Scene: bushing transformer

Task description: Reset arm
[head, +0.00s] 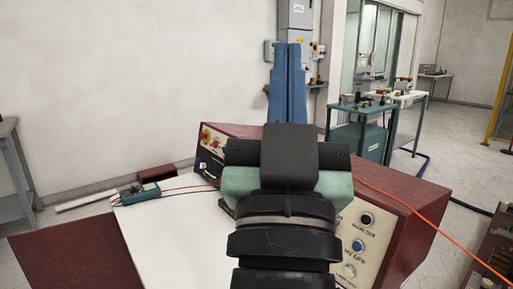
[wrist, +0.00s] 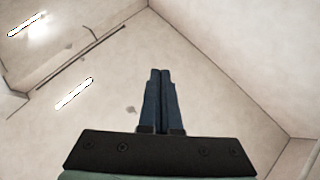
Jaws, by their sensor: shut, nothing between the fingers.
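My gripper (head: 288,84) stands in the middle of the head view, its two blue fingers pointing up and lying side by side. It is shut and holds nothing. In the wrist view the fingers (wrist: 160,100) also show closed together, with only the ceiling, walls and lights behind them. My black wrist and dark arm links stand in front of the red console (head: 400,240) and hide its middle part. The fingers are clear of everything in view.
A white worktop (head: 165,240) lies left of my arm, with a green multimeter (head: 140,192) and its leads at the back. An orange cable (head: 430,225) runs to the right. A teal table (head: 360,135) stands behind. Open floor shows at the right.

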